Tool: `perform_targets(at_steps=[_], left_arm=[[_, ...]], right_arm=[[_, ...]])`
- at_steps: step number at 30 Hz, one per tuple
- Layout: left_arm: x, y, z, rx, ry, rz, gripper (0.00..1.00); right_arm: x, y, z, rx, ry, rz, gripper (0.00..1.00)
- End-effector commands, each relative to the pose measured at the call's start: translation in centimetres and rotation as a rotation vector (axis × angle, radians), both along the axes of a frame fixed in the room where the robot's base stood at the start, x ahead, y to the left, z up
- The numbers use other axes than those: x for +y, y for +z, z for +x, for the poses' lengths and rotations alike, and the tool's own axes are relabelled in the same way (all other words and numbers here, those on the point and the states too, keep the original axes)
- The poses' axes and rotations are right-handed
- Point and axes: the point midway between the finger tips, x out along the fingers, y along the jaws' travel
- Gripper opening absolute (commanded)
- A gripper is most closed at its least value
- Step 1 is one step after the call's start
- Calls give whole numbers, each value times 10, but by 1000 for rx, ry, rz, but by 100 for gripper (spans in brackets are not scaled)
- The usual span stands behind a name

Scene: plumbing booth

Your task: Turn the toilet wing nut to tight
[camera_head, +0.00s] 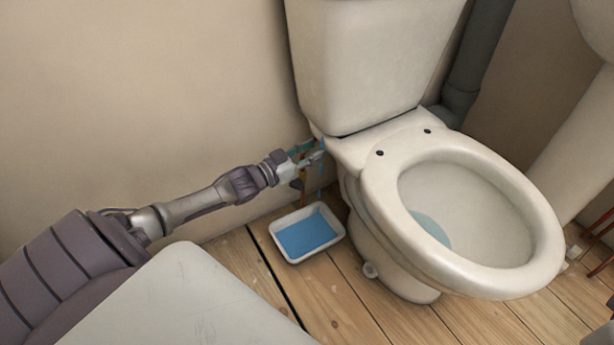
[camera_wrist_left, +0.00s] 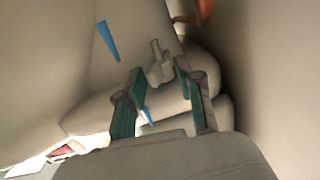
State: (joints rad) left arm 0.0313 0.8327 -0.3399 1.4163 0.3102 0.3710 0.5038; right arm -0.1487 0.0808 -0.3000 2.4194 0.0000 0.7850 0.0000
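The white toilet (camera_head: 455,215) has its tank (camera_head: 375,60) against the wall. My left gripper (camera_head: 314,152) reaches under the tank's left lower corner. In the left wrist view the two teal fingers (camera_wrist_left: 159,70) stand apart. A pale wing nut (camera_wrist_left: 158,66) shows between and just beyond the fingertips, with small gaps seeming to remain on both sides. In the head view the gripper and tank hide the nut. Blue water drops (camera_wrist_left: 107,41) fall near the gripper. My right gripper is in neither view.
A white tray (camera_head: 338,233) holding blue water stands on the wooden floor (camera_head: 345,300) below the gripper. An orange part (camera_wrist_left: 203,12) shows beyond the fingers. A grey pipe (camera_head: 478,60) runs behind the tank. A pale flat surface (camera_head: 185,305) lies in the left foreground.

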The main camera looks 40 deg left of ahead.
Motion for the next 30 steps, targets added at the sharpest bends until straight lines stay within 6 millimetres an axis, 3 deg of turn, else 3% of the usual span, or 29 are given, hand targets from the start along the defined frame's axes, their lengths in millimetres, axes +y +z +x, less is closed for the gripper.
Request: perform_targets(at_steps=[1, 17, 30], left_arm=[[3, 4, -10, 6, 1, 1, 36], [32, 3, -108, 6, 3, 2, 36], [-48, -48, -116, 257, 51, 53, 36]], right_arm=[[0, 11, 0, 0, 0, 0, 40], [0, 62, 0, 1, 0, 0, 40], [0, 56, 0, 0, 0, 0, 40]])
